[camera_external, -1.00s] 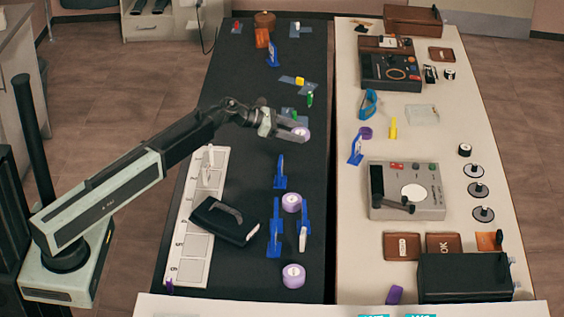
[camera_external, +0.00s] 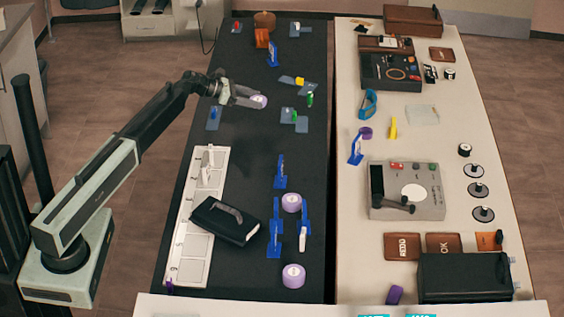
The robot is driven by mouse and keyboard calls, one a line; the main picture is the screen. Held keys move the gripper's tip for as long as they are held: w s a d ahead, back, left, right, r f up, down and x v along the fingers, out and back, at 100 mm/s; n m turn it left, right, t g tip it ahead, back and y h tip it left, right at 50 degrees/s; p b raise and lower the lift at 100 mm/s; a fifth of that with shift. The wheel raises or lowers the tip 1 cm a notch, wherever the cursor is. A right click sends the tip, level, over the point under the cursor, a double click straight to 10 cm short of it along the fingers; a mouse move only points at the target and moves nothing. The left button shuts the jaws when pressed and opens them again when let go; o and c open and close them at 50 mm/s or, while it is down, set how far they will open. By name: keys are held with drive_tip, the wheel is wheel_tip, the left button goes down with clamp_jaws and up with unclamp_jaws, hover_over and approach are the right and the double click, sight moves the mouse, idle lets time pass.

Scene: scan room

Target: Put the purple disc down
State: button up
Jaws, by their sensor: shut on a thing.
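The purple disc (camera_external: 260,101) has a pale top and is held at the tip of my gripper (camera_external: 248,97). My gripper is shut on it, above the far half of the black table. I cannot tell the exact height of the disc over the surface. Two similar purple discs with white tops are on the black table: one in the middle (camera_external: 291,203) and one near the front edge (camera_external: 293,276).
Blue stands (camera_external: 280,172) and a black book-like case (camera_external: 226,220) lie on the black table (camera_external: 240,150). A white numbered strip (camera_external: 196,245) runs along its left side. A pale table (camera_external: 420,130) with devices stands right.

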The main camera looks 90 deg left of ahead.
sight(254, 127)
drive_tip(key=shift+f+b, duration=4.65)
drive_tip(key=shift+f, duration=0.4)
drive_tip(key=o, duration=1.4)
drive_tip(key=shift+r, duration=0.1)
drive_tip(key=shift+c, duration=0.2)
drive_tip(key=shift+r+p, duration=0.15)
drive_tip(key=shift+p, duration=0.15)
drive_tip(key=p+v, duration=0.4)
drive_tip(key=v, duration=0.7)
drive_tip(key=shift+s+d+r, duration=0.1)
drive_tip(key=shift+r, duration=0.15)
drive_tip(key=shift+s+p, duration=0.3)
drive_tip(key=shift+s, duration=0.05)
